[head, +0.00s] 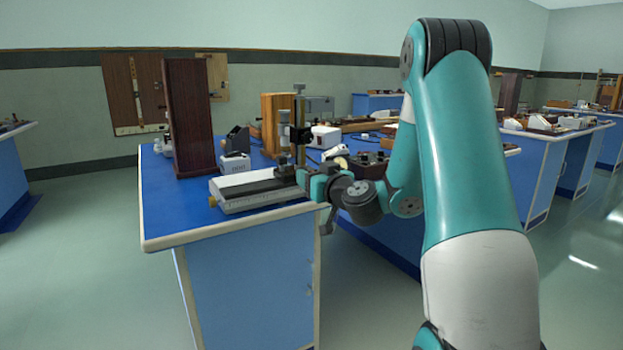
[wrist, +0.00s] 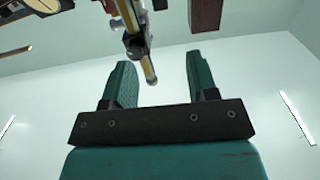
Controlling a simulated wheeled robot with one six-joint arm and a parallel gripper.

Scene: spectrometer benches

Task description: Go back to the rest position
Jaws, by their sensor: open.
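My gripper (head: 306,180) is at the front edge of the nearest blue bench, close to the post of a spectrometer stand (head: 299,105). In the wrist view my gripper (wrist: 158,62) shows two green fingers spread apart, with no object clamped between them. A yellowish rod with a dark and silver fitting (wrist: 136,45) reaches down toward the gap between the fingers; I cannot tell whether it touches them. My arm rises on the right of the head view and bends down to the bench.
The blue bench (head: 165,225) holds a white-topped rail (head: 245,190), a tall dark wooden block (head: 189,118), a lighter wooden block (head: 276,120) and small white boxes. More benches (head: 530,165) stand at the right. The floor at the front left (head: 90,290) is clear.

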